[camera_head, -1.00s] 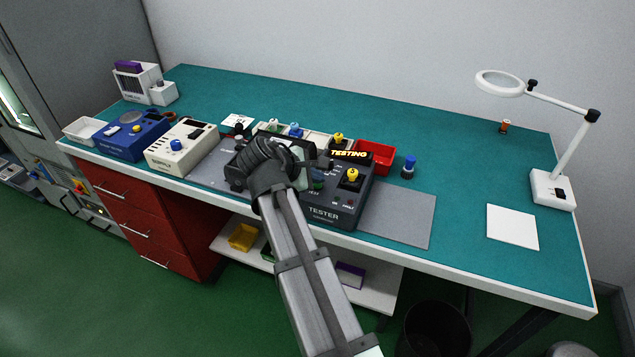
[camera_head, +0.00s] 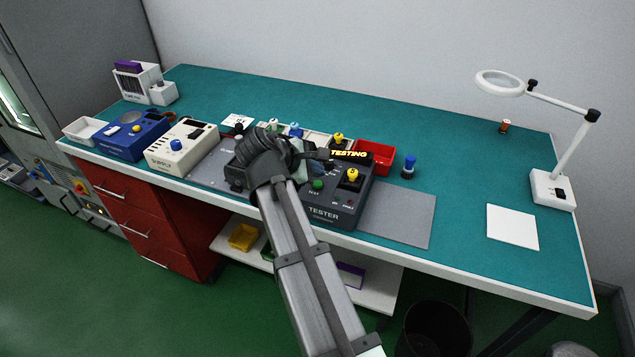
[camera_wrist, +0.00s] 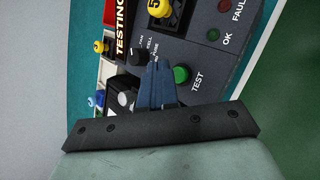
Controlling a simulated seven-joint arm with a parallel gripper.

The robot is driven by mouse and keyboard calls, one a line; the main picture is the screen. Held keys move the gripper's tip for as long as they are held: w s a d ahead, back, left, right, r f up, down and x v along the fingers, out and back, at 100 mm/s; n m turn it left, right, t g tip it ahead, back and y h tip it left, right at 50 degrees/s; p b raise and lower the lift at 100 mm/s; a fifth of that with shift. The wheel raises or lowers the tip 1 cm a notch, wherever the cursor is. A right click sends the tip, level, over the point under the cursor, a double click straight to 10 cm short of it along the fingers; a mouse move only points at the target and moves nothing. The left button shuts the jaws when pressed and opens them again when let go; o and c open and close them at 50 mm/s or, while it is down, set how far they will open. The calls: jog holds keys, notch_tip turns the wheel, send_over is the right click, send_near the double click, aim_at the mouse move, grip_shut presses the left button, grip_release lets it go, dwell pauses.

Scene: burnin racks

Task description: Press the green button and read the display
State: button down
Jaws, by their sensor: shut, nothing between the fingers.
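The black tester (camera_head: 334,209) sits on the grey mat at the front of the bench. Its display (camera_head: 351,154) reads "TESTING" in yellow letters; the display also shows in the wrist view (camera_wrist: 122,27). The green button (camera_head: 318,185), labelled TEST, is on the tester's top face and shows in the wrist view (camera_wrist: 181,74) just right of my fingers. In the head view my arm hides the tester's left part.
A yellow numbered plug (camera_head: 352,175) stands in the tester. A blue-capped part (camera_head: 408,168) and a red bin (camera_head: 375,158) are right of it. The cream supply (camera_head: 181,147) and blue unit (camera_head: 131,135) stand left. The right mat (camera_head: 400,217) is clear.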

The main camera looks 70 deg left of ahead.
aim_at(315, 185)
jog(key=shift+r, duration=2.25)
